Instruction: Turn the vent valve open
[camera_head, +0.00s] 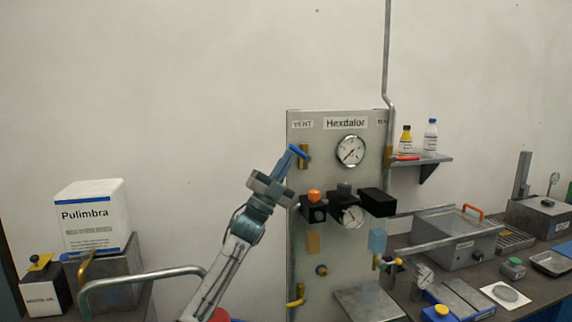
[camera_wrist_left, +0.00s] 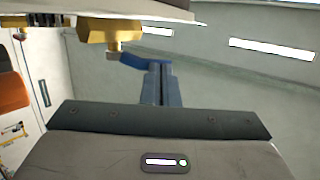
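The vent valve is under the VENT label on the grey panel (camera_head: 335,120). It has a brass body (camera_head: 304,158) and a blue lever handle (camera_head: 298,151) that slants up to the left. In the left wrist view the brass body (camera_wrist_left: 110,36) and blue handle (camera_wrist_left: 148,61) show above my fingers. My left gripper (camera_head: 291,154) reaches the handle from below; it also shows in the left wrist view (camera_wrist_left: 159,68). Its blue fingers are close together, with their tips at the handle. I cannot tell whether they touch it. My right gripper is not in view.
Gauges (camera_head: 352,151), black blocks with knobs (camera_head: 314,206) and a brass fitting (camera_head: 387,157) crowd the panel. A bottle shelf (camera_head: 436,158) is to its right. A bent metal rail (camera_head: 140,275) and white Pulimbra box (camera_head: 92,216) are at left. The wall left of the panel is clear.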

